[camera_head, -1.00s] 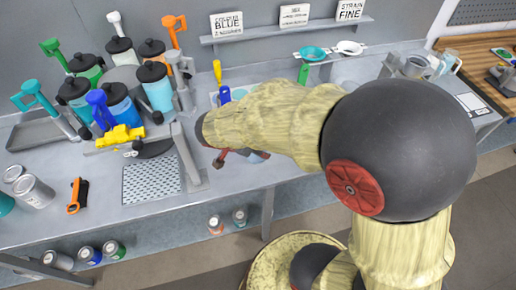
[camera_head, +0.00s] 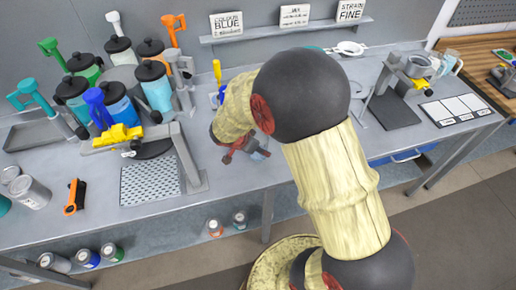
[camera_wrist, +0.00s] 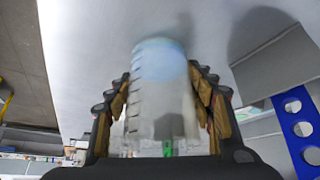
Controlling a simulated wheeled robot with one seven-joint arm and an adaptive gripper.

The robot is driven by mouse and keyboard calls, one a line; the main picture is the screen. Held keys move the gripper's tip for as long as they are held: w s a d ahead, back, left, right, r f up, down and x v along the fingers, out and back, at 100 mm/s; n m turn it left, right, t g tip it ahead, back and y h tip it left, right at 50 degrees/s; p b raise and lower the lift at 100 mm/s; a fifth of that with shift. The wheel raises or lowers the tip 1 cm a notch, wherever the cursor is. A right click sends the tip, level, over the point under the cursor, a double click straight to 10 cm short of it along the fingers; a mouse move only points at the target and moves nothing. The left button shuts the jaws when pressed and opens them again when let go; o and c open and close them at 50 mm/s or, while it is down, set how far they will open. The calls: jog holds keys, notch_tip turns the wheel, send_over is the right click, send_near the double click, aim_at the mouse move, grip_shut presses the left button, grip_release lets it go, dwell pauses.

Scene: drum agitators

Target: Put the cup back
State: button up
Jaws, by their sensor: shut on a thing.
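The cup is clear, with dark graduation marks and a pale blue tint near one end, and it fills the middle of the wrist view (camera_wrist: 160,105). My gripper (camera_wrist: 165,88) has its fingers on both sides of the cup and is shut on it. In the head view my gripper (camera_head: 240,150) is over the front part of the bench, right of the perforated drip tray (camera_head: 150,183). My arm hides part of the bench behind. I cannot tell whether the cup touches the bench.
Several drum agitators with black lids and coloured handles crowd the left back. A yellow nozzle arm (camera_head: 118,136) reaches over the drip tray. A stand with a dark base (camera_head: 390,108) and a white panelled mat (camera_head: 457,109) are at right.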

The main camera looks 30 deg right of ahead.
jog(key=shift+f, duration=0.15)
jog(key=o, duration=1.2)
jog(key=shift+c, duration=0.2)
jog(key=shift+o, duration=0.7)
jog(key=shift+r, duration=0.25)
jog(key=p+v, duration=0.2)
jog(key=v, duration=1)
jog(key=s+a+r+n+t+y, duration=0.1)
jog(key=s+a+r+n+y, duration=0.2)
jog(key=s+r+n, duration=0.4)
jog(key=s+a+r+n+t+y, duration=0.2)
jog(key=s+a+r+n, duration=0.3)
jog(key=s+r, duration=0.5)
jog(key=shift+s+r+n+t+y, duration=0.3)
jog(key=shift+s+n+y, duration=0.3)
jog(key=shift+n, duration=0.6)
